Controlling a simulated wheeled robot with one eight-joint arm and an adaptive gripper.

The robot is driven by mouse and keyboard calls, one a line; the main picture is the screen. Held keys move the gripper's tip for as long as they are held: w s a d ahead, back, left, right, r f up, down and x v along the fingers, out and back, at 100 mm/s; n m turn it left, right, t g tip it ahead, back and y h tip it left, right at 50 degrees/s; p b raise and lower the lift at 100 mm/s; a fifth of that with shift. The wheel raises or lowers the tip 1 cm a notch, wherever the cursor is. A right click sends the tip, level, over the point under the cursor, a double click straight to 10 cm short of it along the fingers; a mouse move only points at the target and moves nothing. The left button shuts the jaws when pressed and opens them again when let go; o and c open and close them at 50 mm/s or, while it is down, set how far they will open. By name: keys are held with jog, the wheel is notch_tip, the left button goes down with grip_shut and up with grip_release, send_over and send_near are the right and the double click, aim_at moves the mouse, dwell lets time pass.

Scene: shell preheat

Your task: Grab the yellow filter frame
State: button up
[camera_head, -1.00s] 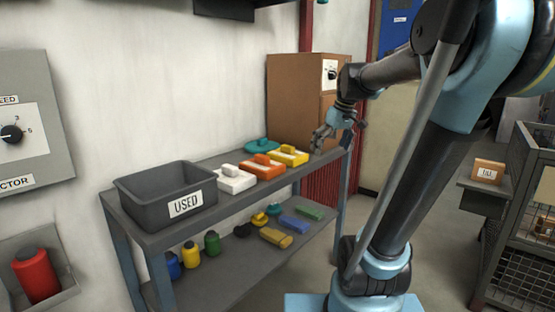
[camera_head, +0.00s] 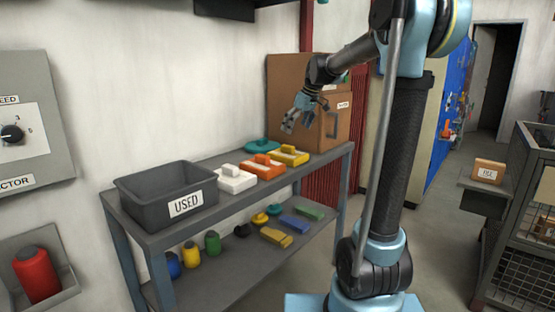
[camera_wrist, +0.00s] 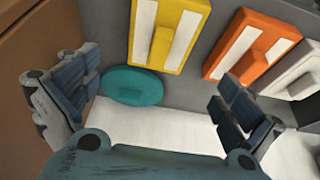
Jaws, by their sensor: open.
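The yellow filter frame (camera_head: 289,157), a flat block with white strips and a raised yellow handle, lies on the top shelf. It is right of an orange frame (camera_head: 262,167) and a white frame (camera_head: 234,180). My gripper (camera_head: 291,122) is open and empty above the yellow frame, apart from it. In the wrist view the yellow frame (camera_wrist: 144,45) is at the top middle, beyond my spread fingers (camera_wrist: 152,108). The orange frame (camera_wrist: 275,62) is to its right and the white frame (camera_wrist: 296,74) shows at the right edge. Nothing hides the yellow handle in the wrist view.
A teal disc (camera_head: 261,146) lies behind the frames. A brown cabinet (camera_head: 282,95) stands at the shelf's far end, close to my gripper. A grey USED bin (camera_head: 143,211) fills the near end. Several colored items lie on the lower shelf (camera_head: 228,255).

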aim_at(288, 152)
jog(key=x, duration=1.2)
jog(key=shift+f, duration=0.3)
jog(key=c, duration=1)
